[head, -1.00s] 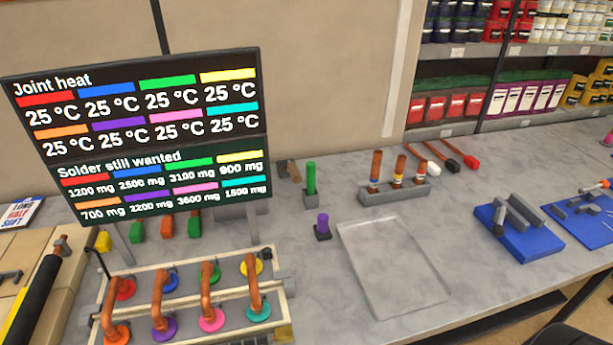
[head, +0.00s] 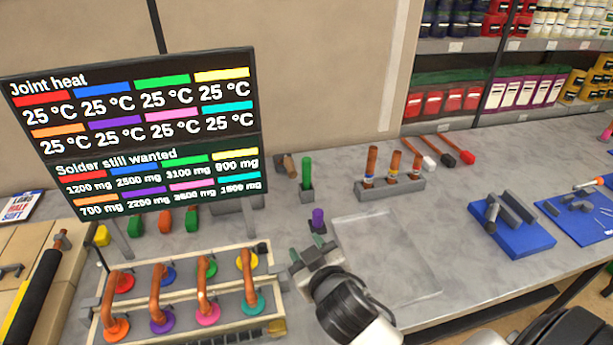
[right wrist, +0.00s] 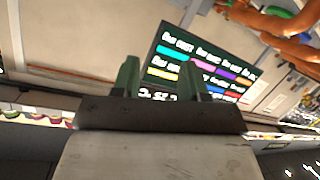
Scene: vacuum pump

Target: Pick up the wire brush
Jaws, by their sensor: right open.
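I cannot tell for certain which item is the wire brush. Three wooden-handled tools (head: 395,164) with coloured bands stand upright in a grey rack (head: 402,187) at the back. A small brown and grey item (head: 288,164) is by the wall near the screen. My right gripper (head: 308,247) is open and empty, between the pipe rig and the shallow tray, just in front of the purple-topped item (head: 318,219). Its parted fingers also show in the right wrist view (right wrist: 160,80), with the screen beyond them. My left gripper is not in view.
A pipe rig (head: 183,321) with copper bends stands at the front left, below a tall screen (head: 140,130). A clear shallow tray (head: 425,262) lies mid-bench. A green cylinder (head: 306,172) stands in a holder.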

